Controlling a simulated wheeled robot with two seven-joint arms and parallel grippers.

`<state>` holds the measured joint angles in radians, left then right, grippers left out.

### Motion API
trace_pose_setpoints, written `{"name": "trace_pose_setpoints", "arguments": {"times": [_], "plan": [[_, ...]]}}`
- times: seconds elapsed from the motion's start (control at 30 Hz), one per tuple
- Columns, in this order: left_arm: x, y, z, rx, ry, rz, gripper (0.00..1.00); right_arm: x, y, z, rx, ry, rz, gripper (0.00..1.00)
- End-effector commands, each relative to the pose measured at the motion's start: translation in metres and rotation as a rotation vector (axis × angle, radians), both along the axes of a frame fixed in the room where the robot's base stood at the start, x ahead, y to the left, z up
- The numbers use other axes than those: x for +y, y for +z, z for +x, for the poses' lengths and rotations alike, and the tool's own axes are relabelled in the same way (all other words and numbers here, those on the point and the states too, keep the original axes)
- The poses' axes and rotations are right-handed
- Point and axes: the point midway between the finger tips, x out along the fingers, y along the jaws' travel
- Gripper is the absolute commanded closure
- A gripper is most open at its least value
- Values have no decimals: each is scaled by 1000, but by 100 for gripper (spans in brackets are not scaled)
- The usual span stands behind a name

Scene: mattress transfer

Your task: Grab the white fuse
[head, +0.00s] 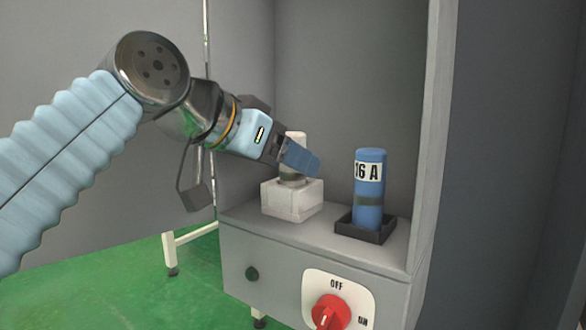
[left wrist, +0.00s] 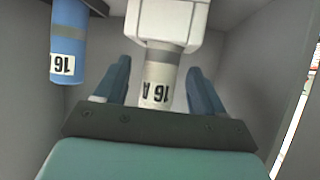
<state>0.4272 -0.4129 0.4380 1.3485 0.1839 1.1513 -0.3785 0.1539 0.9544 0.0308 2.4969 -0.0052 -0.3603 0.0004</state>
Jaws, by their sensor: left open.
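The white fuse (head: 296,138) stands upright in a white block-shaped holder (head: 292,200) on the cabinet shelf. My left gripper (head: 299,160) is at the fuse, and its near finger hides part of the fuse's middle in the head view. In the left wrist view the white fuse (left wrist: 160,82), marked 16 A, lies between the two open blue fingers (left wrist: 159,85), with a gap on each side. The white holder (left wrist: 165,20) shows beyond it. My right gripper is in neither view.
A blue fuse (head: 369,195) marked 16 A stands in a dark square holder (head: 364,230) to the right on the same shelf. Grey cabinet walls (head: 432,130) enclose the shelf. A red rotary switch (head: 331,312) with OFF and ON marks is on the front panel below.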

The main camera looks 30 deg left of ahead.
Motion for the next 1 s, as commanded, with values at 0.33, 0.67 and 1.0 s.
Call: {"name": "trace_pose_setpoints", "arguments": {"times": [0.33, 0.67, 1.0], "plan": [[-5, -10, 17, -1, 0, 0, 31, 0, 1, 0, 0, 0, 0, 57], [-5, -10, 17, 0, 0, 0, 74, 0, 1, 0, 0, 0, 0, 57], [-5, -9, 17, -1, 0, 0, 90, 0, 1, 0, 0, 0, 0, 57]]}}
